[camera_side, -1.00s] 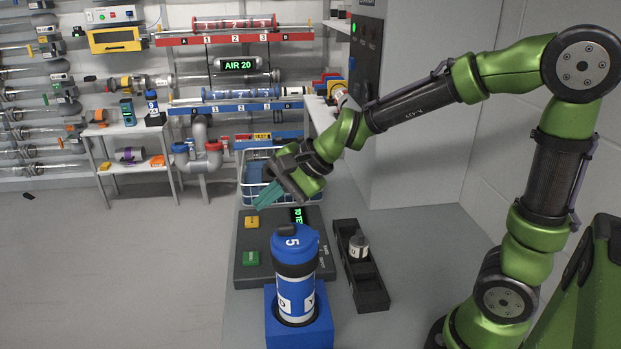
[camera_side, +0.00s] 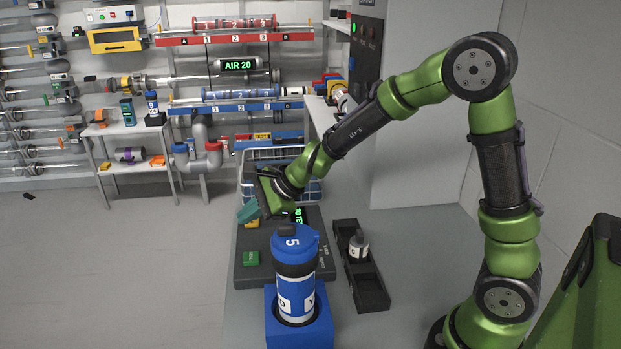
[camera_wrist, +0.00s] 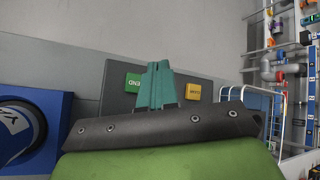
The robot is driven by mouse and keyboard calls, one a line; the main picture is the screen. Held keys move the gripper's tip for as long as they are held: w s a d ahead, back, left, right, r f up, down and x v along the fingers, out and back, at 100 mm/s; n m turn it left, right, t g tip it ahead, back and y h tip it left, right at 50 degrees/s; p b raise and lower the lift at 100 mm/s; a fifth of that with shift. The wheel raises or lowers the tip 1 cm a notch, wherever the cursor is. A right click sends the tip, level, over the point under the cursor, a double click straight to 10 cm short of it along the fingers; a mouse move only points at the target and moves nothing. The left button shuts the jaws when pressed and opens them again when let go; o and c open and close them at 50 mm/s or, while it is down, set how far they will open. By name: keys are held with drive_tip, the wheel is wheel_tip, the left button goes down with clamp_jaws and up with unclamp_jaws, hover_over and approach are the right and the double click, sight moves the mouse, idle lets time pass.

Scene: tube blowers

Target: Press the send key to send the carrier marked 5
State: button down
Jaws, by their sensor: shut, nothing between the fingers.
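The blue carrier marked 5 (camera_side: 294,248) stands upright in a blue square holder (camera_side: 300,332) at the front of the bench. The green send key (camera_side: 251,258) is on the dark panel (camera_side: 270,270), left of the carrier; its lettering is partly readable in the wrist view (camera_wrist: 133,80). A yellow key (camera_side: 251,224) sits behind it. My gripper (camera_side: 247,213) is shut, with nothing held, above the panel near the yellow key. In the wrist view its teal fingers (camera_wrist: 158,70) show between the green and yellow keys. They look apart from both keys.
A dark tray (camera_side: 368,285) with a small white-labelled canister (camera_side: 358,246) lies right of the panel. A wire basket (camera_side: 262,165) stands behind the panel. The panel's green-lit display (camera_side: 298,215) is partly hidden by my gripper.

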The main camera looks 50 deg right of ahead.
sight(255, 258)
drive_tip(key=shift+f, duration=4.05)
drive_tip(key=shift+f, duration=0.1)
drive_tip(key=shift+f, duration=0.3)
